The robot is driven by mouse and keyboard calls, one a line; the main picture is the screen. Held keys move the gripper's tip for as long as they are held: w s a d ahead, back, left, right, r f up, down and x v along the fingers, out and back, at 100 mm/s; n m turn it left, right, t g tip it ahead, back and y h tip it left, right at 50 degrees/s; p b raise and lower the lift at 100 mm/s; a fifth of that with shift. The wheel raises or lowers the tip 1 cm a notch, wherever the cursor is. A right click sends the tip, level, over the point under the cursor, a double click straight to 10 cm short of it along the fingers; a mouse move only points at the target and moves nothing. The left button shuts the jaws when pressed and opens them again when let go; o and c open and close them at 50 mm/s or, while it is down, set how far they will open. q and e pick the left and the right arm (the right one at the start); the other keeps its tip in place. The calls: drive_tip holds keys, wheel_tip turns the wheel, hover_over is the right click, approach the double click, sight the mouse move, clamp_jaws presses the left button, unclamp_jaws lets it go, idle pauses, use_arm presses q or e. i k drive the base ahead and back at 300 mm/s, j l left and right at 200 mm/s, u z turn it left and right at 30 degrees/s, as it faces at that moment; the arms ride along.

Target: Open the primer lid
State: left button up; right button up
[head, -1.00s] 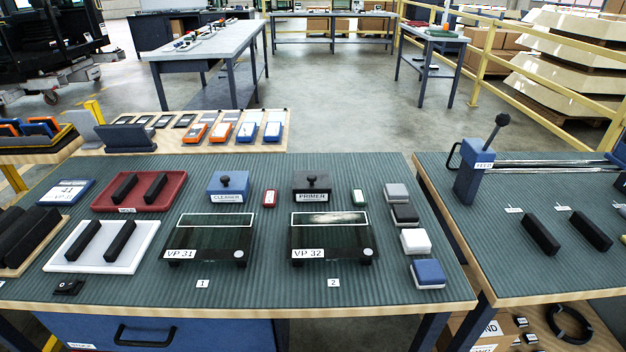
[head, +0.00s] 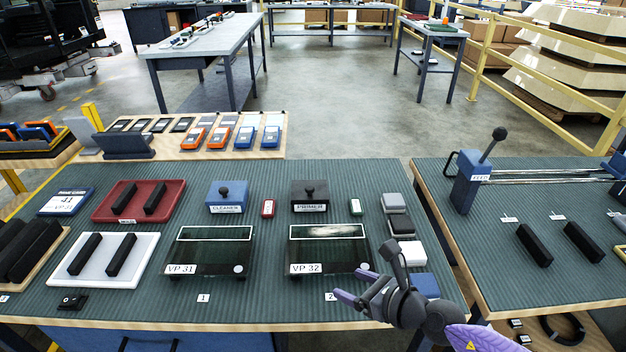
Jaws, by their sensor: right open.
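The primer box (head: 309,199) is a dark box with a black knob on top and a white PRIMER label on its front. It stands closed on the green ribbed table, behind the glass panel marked VP 32 (head: 330,250). My right gripper (head: 365,285) is open and empty at the table's front right, its purple fingers pointing left. It is in front of the VP 32 panel and well apart from the primer box. It partly hides the blue block (head: 425,284). My left gripper is not in view.
A blue CLEANER box (head: 228,195) with a knob stands left of the primer. Stacked grey, black and white blocks (head: 411,253) line the right edge. Ribbed table shows bare between panels.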

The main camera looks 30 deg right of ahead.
sight(309, 192)
drive_tip(key=i+l, duration=0.55)
drive_tip(key=i, duration=0.25)
